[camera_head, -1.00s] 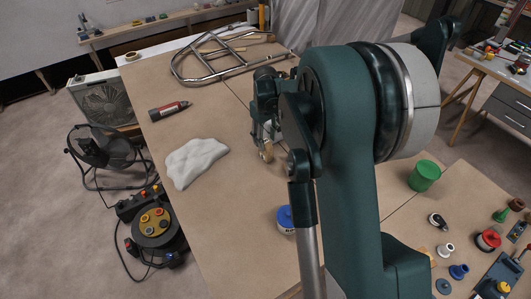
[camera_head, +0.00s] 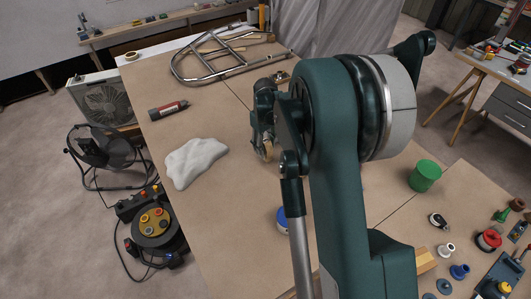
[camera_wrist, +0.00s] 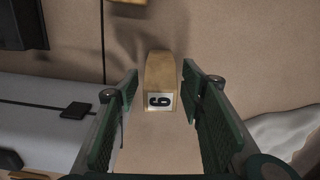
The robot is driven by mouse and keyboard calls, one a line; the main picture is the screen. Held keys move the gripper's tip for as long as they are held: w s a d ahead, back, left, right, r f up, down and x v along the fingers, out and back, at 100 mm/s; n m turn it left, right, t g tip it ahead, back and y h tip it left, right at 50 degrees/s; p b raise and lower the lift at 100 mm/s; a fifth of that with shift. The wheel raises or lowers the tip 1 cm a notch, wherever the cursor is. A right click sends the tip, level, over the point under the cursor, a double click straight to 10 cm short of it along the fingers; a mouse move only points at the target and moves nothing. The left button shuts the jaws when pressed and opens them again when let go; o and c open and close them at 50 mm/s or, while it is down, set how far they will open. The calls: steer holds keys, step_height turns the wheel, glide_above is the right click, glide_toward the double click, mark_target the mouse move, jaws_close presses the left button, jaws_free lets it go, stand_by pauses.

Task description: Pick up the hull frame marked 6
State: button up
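The hull frame marked 6 is a pale wooden block (camera_wrist: 161,72) in the wrist view, with a white label on its near end. The black digit on the label lies turned and reads as 6. My gripper (camera_wrist: 160,76) is open, with one green ridged finger on each side of the block and a visible gap on both sides. In the head view my gripper (camera_head: 263,140) is over the brown bench, partly hidden by my arm. A tan piece shows at its tips there, but I cannot tell whether it is the block.
A second wooden piece (camera_wrist: 128,2) is cut off at the wrist view's top edge. On the bench stand a white lumpy cloth (camera_head: 196,162), a dark tube (camera_head: 168,110), a metal tube frame (camera_head: 205,72), a blue-lidded tub (camera_head: 281,219) and a green tub (camera_head: 424,176).

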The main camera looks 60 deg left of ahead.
steer(key=shift+f, duration=1.15)
steer(key=shift+c, duration=0.2)
steer(key=c, duration=1)
